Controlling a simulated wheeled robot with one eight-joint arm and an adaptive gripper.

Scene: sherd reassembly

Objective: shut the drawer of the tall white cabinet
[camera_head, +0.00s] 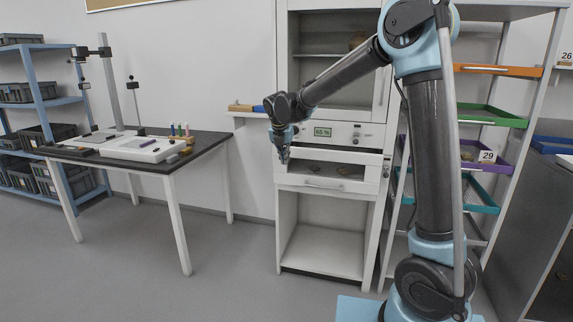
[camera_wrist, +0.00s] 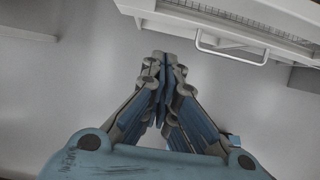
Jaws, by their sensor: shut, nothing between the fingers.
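The tall white cabinet (camera_head: 287,100) stands in the middle of the head view. Its drawer (camera_head: 345,187) sits below the panel with the green display and is pulled out; its inside and some small dark pieces show over the front. In the wrist view the drawer front and its bar handle (camera_wrist: 232,50) are at the upper right, with a mesh-like floor behind. My gripper (camera_head: 284,158) is shut and empty, near the left end of the drawer front. In the wrist view its closed fingertips (camera_wrist: 161,58) are apart from the handle, to its left.
A table (camera_head: 200,150) with a white tray and small bottles stands at the left. A small wall shelf (camera_head: 248,114) is just left of the cabinet. A rack with coloured shelves (camera_head: 490,117) stands at the right. The floor (camera_head: 235,260) before the cabinet's left side is clear.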

